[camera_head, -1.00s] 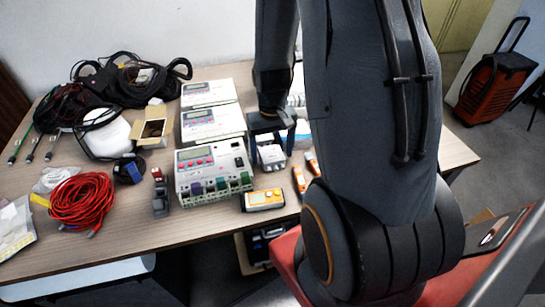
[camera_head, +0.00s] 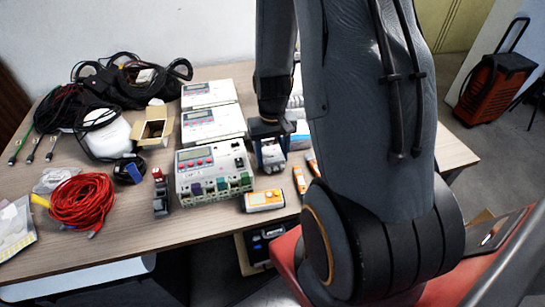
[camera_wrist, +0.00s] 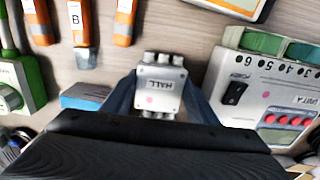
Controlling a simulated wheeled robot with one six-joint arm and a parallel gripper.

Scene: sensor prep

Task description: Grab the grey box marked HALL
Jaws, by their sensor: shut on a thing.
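The grey box marked HALL (camera_wrist: 159,88) shows in the wrist view, with its lettering facing the camera and round connectors along two edges. My gripper (camera_wrist: 157,98) is shut on it, with one finger against each side. In the head view the box (camera_head: 271,155) is partly hidden between the fingers of my gripper (camera_head: 270,150), just right of the large meter unit. I cannot tell whether the box is clear of the table.
A grey meter unit (camera_head: 213,170) stands close on the left. Red cable (camera_head: 83,200) and black cables (camera_head: 130,77) cover the table's left part.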

